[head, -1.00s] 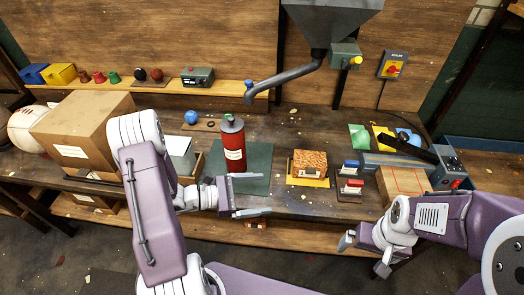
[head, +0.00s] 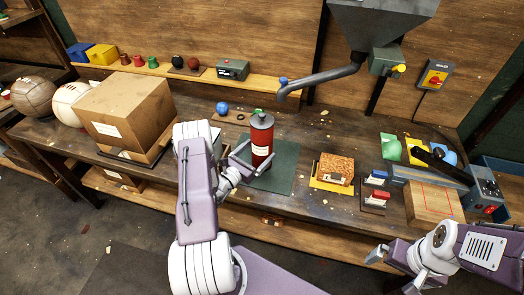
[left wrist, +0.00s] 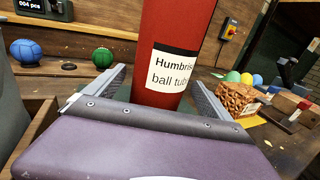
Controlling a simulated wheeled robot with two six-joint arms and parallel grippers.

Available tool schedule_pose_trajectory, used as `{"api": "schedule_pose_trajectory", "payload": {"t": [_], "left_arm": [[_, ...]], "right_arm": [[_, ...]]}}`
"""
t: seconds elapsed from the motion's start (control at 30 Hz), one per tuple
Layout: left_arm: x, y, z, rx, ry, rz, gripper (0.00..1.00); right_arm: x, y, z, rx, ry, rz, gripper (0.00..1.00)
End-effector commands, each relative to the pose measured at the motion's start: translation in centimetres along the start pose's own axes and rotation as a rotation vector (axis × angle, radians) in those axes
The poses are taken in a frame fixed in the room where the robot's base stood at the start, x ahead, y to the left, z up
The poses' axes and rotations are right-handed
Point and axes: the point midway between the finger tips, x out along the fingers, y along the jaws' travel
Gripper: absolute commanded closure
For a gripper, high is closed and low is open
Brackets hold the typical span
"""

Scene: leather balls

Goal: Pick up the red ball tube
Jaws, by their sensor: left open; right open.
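The red ball tube (head: 262,141) stands upright on a dark green mat (head: 283,178) on the bench, with a white label on its side and a dark top. My left gripper (head: 248,160) is open, with its fingers around the lower part of the tube. In the left wrist view the red tube (left wrist: 178,50) rises between the two finger tips, its label reading "ball tub", and the fingers do not visibly press on it. My right gripper (head: 380,262) is open and empty at the lower right, in front of the bench edge.
A large cardboard box (head: 128,110) stands left of the tube. A brown textured block (head: 336,168) on a yellow pad, small stamps (head: 376,190) and a wooden board (head: 430,204) lie to the right. A grey hopper spout (head: 325,77) hangs behind the tube.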

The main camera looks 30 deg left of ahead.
Motion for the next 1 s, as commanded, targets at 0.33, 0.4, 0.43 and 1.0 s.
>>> {"api": "schedule_pose_trajectory", "payload": {"t": [0.33, 0.4, 0.43, 1.0], "left_arm": [[2.7, 0.0, 0.0, -0.001, 0.000, -0.001, 0.06], [2.6, 0.0, 0.0, -0.001, 0.000, -0.001, 0.08], [2.6, 0.0, 0.0, -0.001, 0.000, -0.001, 0.17], [2.7, 0.0, 0.3, 0.001, -0.003, -0.001, 0.96]], "right_arm": [[-0.7, 0.0, -0.1, 0.000, 0.000, 0.000, 0.00], [-0.7, 0.0, -0.1, 0.000, 0.000, 0.000, 0.00], [-0.7, 0.0, -0.1, 0.000, 0.000, 0.000, 0.00], [-0.7, 0.0, -0.1, 0.000, 0.000, 0.000, 0.00]]}}
